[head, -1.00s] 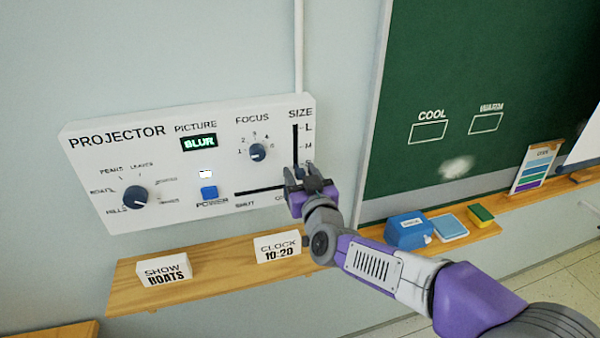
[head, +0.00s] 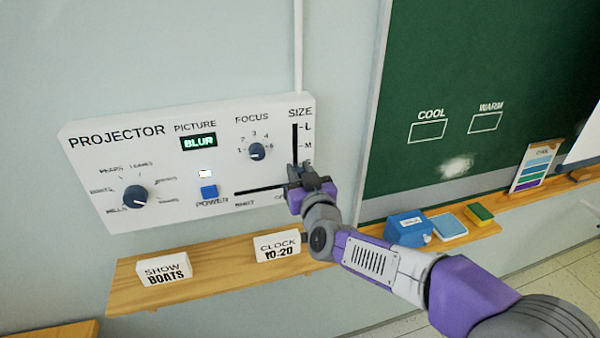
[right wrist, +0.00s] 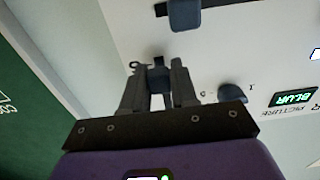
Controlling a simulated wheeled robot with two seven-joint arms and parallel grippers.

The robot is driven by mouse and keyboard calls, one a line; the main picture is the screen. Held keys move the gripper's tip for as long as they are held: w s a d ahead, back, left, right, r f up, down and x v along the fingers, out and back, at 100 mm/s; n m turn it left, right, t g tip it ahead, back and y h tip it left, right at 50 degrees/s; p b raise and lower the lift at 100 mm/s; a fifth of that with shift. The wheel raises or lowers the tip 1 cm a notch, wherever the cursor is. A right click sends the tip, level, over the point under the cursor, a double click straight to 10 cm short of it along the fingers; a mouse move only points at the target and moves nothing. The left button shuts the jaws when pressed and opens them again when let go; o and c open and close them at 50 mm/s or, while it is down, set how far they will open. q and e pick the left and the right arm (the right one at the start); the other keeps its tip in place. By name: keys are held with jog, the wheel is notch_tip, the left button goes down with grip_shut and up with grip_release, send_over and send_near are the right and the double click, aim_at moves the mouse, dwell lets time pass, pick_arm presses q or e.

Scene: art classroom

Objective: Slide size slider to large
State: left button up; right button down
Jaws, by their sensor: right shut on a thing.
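The white projector panel (head: 105,165) on the wall carries the size slider's dark vertical slot (head: 295,140), marked L at top and M below; the lowest mark is partly covered. My right gripper (head: 302,172) is at the slot's lower end and hides the slider knob in the head view. In the right wrist view a dark blue knob (right wrist: 158,80) sits between the two fingers of my right gripper (right wrist: 157,70), which is shut on it. My left gripper is not in view.
A horizontal slider slot (head: 258,190) runs just left of the gripper. A blue handle (right wrist: 185,16) shows near the fingers in the wrist view. The focus knob (head: 257,151) is left of the size slot. A wooden shelf (head: 215,262) with SHOW and CLOCK blocks is below.

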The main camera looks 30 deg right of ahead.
aim_at(295, 124)
notch_tip(295, 124, up, 10)
jog(key=p, duration=0.7)
jog(key=shift+r+p, duration=0.2)
jog(key=shift+p, duration=0.1)
jog(key=c, duration=1.2)
grip_release()
jog(key=shift+o, duration=1.2)
jog(key=shift+f, duration=0.1)
jog(key=shift+s, duration=0.1)
jog(key=v, duration=0.7)
jog(key=shift+s+b, duration=0.2)
jog(key=shift+b, duration=0.25)
